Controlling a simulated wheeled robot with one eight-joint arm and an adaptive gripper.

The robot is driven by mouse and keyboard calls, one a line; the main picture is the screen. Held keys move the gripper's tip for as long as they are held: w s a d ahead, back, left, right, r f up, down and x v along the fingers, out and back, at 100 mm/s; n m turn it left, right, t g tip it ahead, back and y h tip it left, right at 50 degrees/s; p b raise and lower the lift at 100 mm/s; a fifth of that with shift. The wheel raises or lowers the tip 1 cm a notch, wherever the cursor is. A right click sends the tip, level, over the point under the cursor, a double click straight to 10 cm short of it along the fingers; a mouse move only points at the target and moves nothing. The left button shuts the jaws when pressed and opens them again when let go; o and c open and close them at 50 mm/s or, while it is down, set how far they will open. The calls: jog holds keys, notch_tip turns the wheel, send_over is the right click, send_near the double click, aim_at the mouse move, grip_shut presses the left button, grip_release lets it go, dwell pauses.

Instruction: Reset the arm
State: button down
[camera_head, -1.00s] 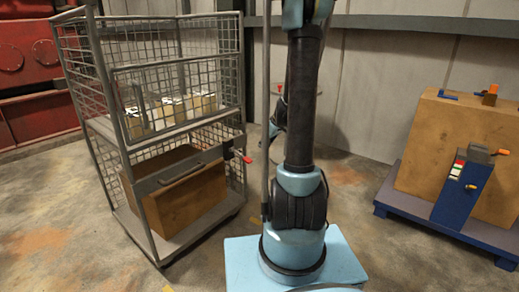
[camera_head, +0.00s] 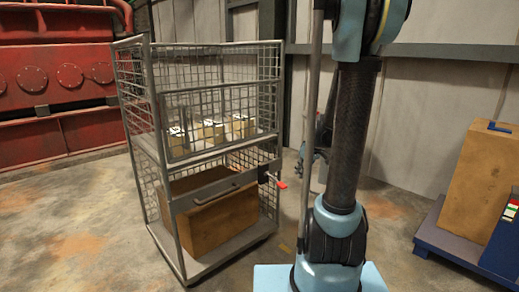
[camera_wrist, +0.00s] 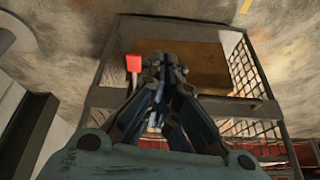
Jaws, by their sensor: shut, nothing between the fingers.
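My gripper (camera_wrist: 165,65) is shut and empty in the wrist view, its dark fingers together in front of the wire cage cart. In the head view my gripper (camera_head: 308,158) shows only partly, behind my own arm and to the right of the cart. My arm stands upright, bent at the top, and covers part of the view.
The wire cage cart (camera_head: 160,100) holds several small boxes (camera_head: 208,133) on its upper shelf and a large brown box (camera_head: 212,215) below. A red-tipped handle (camera_head: 281,184) sticks out at its right. A red engine (camera_head: 60,75) stands back left. A blue pallet (camera_head: 450,243) bears a brown block (camera_head: 480,185) at right.

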jog(key=s+m+g+h, duration=0.1)
jog(key=s+m+h, duration=0.2)
jog(key=s, duration=2.4)
jog(key=shift+s+f+m+g, duration=0.15)
jog(key=shift+f+m+g, duration=0.2)
jog(key=shift+m, duration=1.35)
jog(key=shift+w+f, duration=0.2)
jog(key=shift+w, duration=0.25)
jog(key=c, duration=2.3)
grip_release()
